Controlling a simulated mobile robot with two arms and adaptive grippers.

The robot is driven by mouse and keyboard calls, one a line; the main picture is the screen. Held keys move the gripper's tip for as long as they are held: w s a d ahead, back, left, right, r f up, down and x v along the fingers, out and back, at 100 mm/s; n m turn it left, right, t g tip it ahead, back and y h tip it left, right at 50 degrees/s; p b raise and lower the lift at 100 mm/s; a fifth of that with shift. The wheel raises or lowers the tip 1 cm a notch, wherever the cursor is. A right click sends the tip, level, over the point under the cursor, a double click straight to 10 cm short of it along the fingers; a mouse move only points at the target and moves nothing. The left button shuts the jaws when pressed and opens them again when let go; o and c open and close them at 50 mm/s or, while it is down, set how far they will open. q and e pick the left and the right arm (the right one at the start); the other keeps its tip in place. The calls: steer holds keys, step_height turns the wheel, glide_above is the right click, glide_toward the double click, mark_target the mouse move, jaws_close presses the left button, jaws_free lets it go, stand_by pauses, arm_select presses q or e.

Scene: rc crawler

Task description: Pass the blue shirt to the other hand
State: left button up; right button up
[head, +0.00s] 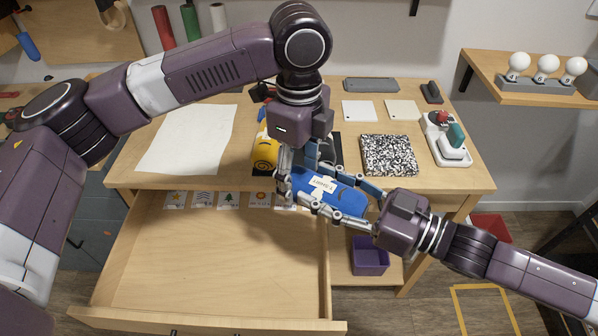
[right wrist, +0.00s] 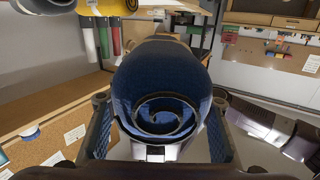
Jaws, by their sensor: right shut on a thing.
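The blue shirt (head: 345,199) is a rolled blue bundle with a white label, held above the front right of the open drawer. My right gripper (head: 316,184) reaches in from the right, shut on it with a finger along each side. In the right wrist view the shirt (right wrist: 160,85) shows its rounded, coiled end between the two fingers (right wrist: 160,140). My left gripper (head: 297,172) points down at the shirt's left end, with its fingers close around or beside that end. The overlap of both grippers hides whether the left one touches or grasps the shirt.
The open wooden drawer (head: 200,265) looks empty below the grippers. The desk behind holds a white sheet (head: 188,138), a yellow roll (head: 265,152), a speckled notebook (head: 389,155) and a joystick box (head: 446,140). A purple bin (head: 369,257) stands below right.

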arm_select(q)
steer(key=c, duration=0.8)
steer(key=shift+c, duration=0.7)
arm_select(e)
steer(key=o, duration=1.4)
steer(key=shift+c, duration=0.2)
steer(key=shift+d, duration=0.1)
